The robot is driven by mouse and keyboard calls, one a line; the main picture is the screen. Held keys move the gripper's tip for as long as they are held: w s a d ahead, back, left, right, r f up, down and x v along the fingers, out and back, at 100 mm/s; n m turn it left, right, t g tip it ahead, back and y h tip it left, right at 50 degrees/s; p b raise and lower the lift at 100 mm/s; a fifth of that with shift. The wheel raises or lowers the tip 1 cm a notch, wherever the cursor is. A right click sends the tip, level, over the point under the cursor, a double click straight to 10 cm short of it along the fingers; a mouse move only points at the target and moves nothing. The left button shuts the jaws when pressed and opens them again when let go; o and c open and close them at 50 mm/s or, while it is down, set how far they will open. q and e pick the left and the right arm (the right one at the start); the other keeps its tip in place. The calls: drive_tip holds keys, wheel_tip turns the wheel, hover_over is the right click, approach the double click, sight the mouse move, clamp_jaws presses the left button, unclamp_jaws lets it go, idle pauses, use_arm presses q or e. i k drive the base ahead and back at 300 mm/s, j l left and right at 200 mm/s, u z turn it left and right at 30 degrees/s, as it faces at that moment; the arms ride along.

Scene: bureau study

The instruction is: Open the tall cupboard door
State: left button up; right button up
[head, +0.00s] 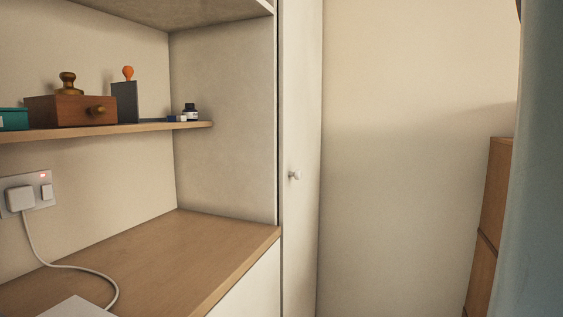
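The tall cupboard door (302,110) is a narrow, pale cream panel seen at a steep angle, right of the desk niche. It looks closed, with a thin dark line along its left edge. A small round whitish knob (295,175) sticks out from it at about mid-height of the picture. The top and bottom of the door run out of the picture. Neither of my grippers shows in the head view, and nothing is seen touching the knob.
A wooden desk top (150,250) with a white cable (75,267) lies left of the door. A shelf (150,127) above holds a wooden box (70,111) and small items. Wooden furniture (494,200) and a blue-grey surface (543,180) stand at the right.

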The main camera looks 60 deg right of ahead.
sight(300, 22)
drive_tip(key=z, duration=2)
